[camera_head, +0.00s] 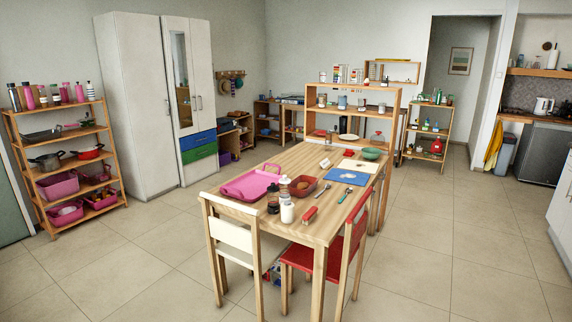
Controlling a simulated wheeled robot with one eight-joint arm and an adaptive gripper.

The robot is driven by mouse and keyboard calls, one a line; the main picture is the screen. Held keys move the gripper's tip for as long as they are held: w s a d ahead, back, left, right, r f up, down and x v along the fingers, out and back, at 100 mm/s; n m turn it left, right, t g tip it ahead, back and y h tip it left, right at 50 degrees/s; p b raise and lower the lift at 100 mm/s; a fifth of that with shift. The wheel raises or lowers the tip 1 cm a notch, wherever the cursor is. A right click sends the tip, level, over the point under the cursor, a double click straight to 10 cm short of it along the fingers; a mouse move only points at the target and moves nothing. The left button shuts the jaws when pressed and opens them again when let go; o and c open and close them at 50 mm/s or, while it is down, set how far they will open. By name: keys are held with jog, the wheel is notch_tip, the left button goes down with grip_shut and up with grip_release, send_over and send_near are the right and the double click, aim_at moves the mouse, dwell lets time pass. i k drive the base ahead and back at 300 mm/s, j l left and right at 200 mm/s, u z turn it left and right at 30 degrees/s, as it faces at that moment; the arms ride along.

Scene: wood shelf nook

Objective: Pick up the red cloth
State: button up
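No item can be told for certain as the red cloth at this distance. A small red block-like item (310,214) lies near the table's front edge. My gripper is not in view.
The table also holds a pink tray (250,184), a red-brown tray (300,193), bottles and a blue mat (346,176). A white chair (232,235) and a red chair (298,256) stand at its front. Tiled floor (420,235) is clear to the right.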

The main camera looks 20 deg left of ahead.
aim_at(349, 153)
jog(key=i+l+u, duration=0.3)
jog(key=i+u, duration=0.2)
jog(key=i+l+u, duration=0.45)
jog(key=i+l, duration=0.4)
jog(key=i+l+u, duration=0.1)
jog(key=i+l, duration=0.3)
jog(key=l, duration=0.25)
jog(key=i+l, duration=0.4)
jog(key=l, duration=0.15)
